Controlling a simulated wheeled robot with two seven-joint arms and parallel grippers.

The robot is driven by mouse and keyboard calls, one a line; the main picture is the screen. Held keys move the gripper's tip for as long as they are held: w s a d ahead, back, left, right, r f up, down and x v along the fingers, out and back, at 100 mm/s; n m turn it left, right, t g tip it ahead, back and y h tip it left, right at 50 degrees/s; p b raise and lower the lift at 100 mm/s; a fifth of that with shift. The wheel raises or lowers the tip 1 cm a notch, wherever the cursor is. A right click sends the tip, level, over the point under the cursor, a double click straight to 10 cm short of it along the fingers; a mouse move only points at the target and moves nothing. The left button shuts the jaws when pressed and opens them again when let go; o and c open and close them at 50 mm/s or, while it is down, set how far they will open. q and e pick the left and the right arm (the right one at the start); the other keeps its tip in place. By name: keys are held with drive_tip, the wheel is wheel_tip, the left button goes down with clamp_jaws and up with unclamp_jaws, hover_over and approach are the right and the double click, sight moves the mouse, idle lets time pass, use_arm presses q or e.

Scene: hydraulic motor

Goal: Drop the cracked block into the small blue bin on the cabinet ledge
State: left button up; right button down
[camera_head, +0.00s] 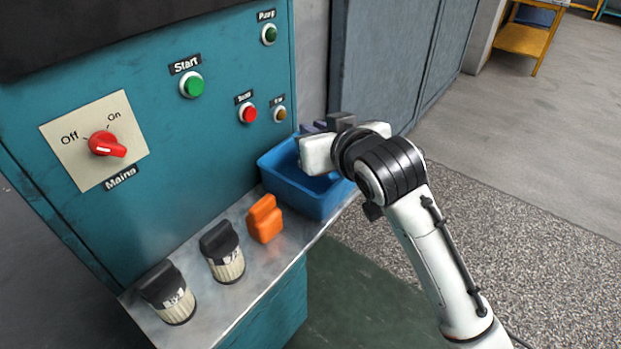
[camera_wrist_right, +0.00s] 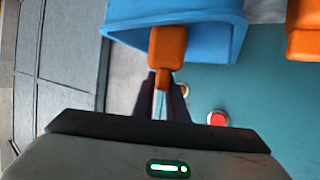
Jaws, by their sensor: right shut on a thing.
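The small blue bin (camera_head: 318,200) stands on the metal ledge (camera_head: 225,250) of the teal cabinet. My right gripper (camera_head: 313,128) is over the bin in the head view. In the right wrist view, my right gripper (camera_wrist_right: 164,82) is shut on an orange block (camera_wrist_right: 168,46), which shows against the blue bin (camera_wrist_right: 225,30). I see no clear crack on the held block, and in the head view my gripper hides it. Another orange block (camera_head: 265,218) stands on the ledge beside the bin; an orange block (camera_wrist_right: 304,32) also shows in the right wrist view. My left gripper is out of view.
Two black-capped filters (camera_head: 223,254) (camera_head: 170,294) stand along the ledge. The cabinet face carries a red rotary switch (camera_head: 106,144), a green Start button (camera_head: 191,84) and a red button (camera_head: 247,113). Open floor (camera_head: 500,190) lies to the right.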

drive_tip(key=c, duration=1.8)
unclamp_jaws()
drive_tip(key=shift+o, duration=0.6)
drive_tip(key=shift+s+d+r, duration=0.1)
drive_tip(key=shift+s+d, duration=0.05)
drive_tip(key=shift+s, duration=0.15)
drive_tip(key=v, duration=0.9)
drive_tip(key=shift+s+d, duration=0.15)
drive_tip(key=shift+s, duration=0.1)
drive_tip(key=shift+r, duration=0.1)
